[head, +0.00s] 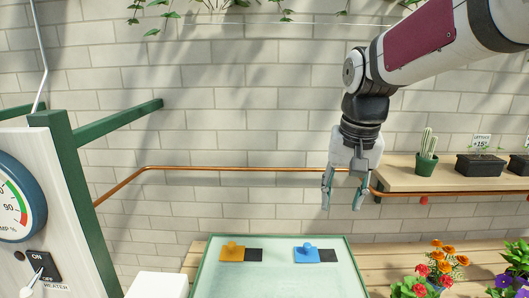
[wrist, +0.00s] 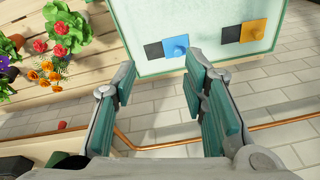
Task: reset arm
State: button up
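My gripper (head: 342,198) hangs pointing down at the right of centre in the head view, high above the bench and in front of the brick wall. Its two green-padded fingers are spread apart with nothing between them. They also show in the wrist view (wrist: 162,92), apart and empty. My arm reaches in from the upper right. No thing touches the gripper.
Below is a pale green-edged tray (head: 275,278) with an orange knobbed piece (head: 232,253), a blue one (head: 305,254) and dark squares. Flowers (head: 432,272) stand at right. A cactus (head: 427,148) sits on a shelf (head: 400,176). A heater switch panel (head: 42,268) is at left.

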jog(key=s+d+n+t, duration=0.3)
jog(key=s, duration=1.7)
jog(key=shift+s+d+f, duration=0.2)
jog(key=shift+s+f, duration=0.05)
jog(key=shift+s, duration=0.05)
